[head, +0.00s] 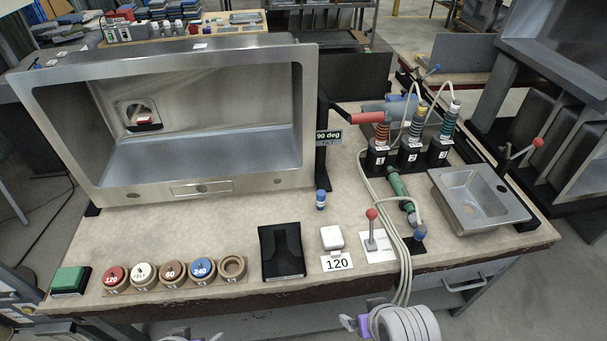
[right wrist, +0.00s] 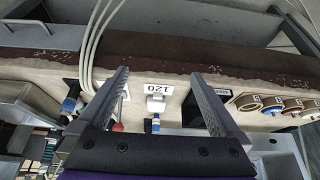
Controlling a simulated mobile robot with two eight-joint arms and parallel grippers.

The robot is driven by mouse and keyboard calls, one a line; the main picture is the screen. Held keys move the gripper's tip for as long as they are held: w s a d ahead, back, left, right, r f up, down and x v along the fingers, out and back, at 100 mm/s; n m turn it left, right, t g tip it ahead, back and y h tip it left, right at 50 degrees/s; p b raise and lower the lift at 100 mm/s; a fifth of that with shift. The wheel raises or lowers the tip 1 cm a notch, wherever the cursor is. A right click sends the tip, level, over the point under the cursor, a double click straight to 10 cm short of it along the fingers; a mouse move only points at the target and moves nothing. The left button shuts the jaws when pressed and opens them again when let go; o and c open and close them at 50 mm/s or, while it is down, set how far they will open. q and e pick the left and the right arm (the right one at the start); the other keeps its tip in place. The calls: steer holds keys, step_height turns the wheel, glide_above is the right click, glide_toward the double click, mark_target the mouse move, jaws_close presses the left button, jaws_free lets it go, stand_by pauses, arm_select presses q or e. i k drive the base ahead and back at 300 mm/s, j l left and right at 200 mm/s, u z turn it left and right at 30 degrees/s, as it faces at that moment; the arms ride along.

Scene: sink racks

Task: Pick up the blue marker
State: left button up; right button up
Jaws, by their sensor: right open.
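The blue marker (head: 320,199) is a short, small cylinder with a blue top and a pale band. It stands upright on the beige worktop, in front of the big steel sink's right corner. In the right wrist view the marker (right wrist: 155,124) shows upside down, between my right gripper's fingers in the picture. My right gripper (right wrist: 158,76) is open and empty, and the marker lies beyond it, apart from the fingers. In the head view only part of my right gripper shows at the bottom edge. A sliver of what seems my left gripper (head: 185,335) shows at the bottom edge; its fingers are unclear.
Near the marker stand a white block (head: 332,237) behind a "120" label (head: 337,262), a black tilted holder (head: 282,251) and a red-knobbed lever (head: 371,228). Grey cables (head: 404,270) hang over the front edge. Round colour-capped pieces (head: 172,274) line the left front.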

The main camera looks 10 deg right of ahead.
mark_target(321, 195)
steer(key=i+l+u, duration=0.1)
steer(key=l+u, duration=0.45)
steer(key=u, duration=0.15)
steer(key=l+u, duration=0.3)
steer(key=i+l, duration=0.05)
